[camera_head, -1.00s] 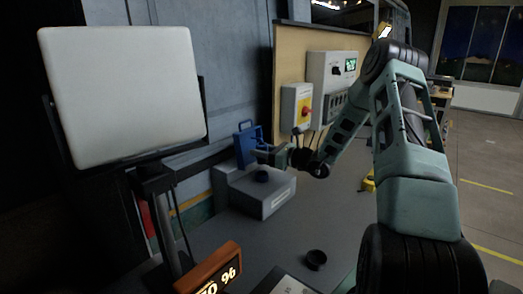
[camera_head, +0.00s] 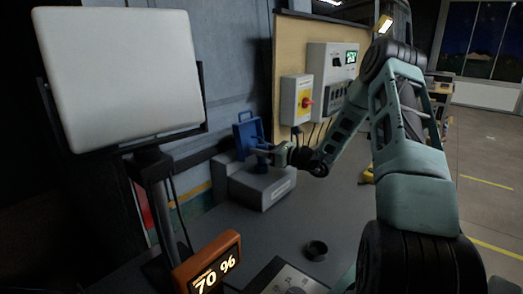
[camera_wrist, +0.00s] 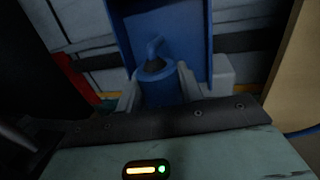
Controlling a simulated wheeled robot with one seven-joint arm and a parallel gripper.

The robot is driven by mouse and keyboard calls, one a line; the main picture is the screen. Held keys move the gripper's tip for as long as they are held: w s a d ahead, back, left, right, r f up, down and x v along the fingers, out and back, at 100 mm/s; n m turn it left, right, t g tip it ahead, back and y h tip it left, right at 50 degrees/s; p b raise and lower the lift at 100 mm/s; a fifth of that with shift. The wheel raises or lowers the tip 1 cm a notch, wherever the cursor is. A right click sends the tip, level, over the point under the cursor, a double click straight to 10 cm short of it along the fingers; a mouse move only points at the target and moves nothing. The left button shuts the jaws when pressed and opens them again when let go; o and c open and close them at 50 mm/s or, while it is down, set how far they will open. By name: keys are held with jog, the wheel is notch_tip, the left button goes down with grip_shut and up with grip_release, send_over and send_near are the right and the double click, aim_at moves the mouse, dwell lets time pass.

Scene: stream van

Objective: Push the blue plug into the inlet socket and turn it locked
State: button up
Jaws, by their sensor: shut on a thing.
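The blue plug (camera_wrist: 158,90) is a short upright cylinder with a dark top, between the pale fingers of my gripper (camera_wrist: 158,88) in the wrist view. In the head view, my gripper (camera_head: 264,150) is shut on the plug (camera_head: 262,160), just above the top of a grey box (camera_head: 256,190). A blue upright panel (camera_head: 243,136) stands right behind the plug and also fills the back of the wrist view (camera_wrist: 190,30). I cannot make out the inlet socket's opening, nor whether the plug touches the box below.
A board at the back carries a grey box with a red-and-yellow switch (camera_head: 297,100) and a panel with a green display (camera_head: 332,68). A white lamp panel (camera_head: 120,75) stands left. A 70 % display (camera_head: 208,265) and a black ring (camera_head: 316,250) are in front.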

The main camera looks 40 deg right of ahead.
jog(key=shift+f+b, duration=1.05)
jog(key=shift+f, duration=0.55)
jog(key=shift+r+n+g+y+p, duration=0.1)
jog(key=shift+n+g+y+p, duration=0.3)
jog(key=shift+n+y, duration=0.45)
jog(key=shift+n+g+y, duration=0.7)
jog(key=shift+n+y, duration=0.05)
jog(key=shift+y, duration=0.7)
jog(key=shift+n+g+y, duration=0.5)
jog(key=shift+y, duration=0.1)
jog(key=shift+n+g+y, duration=0.9)
jog(key=shift+g+y, duration=0.1)
grip_shut()
jog(key=shift+n+g+y, duration=0.3)
jog(key=shift+g, duration=0.1)
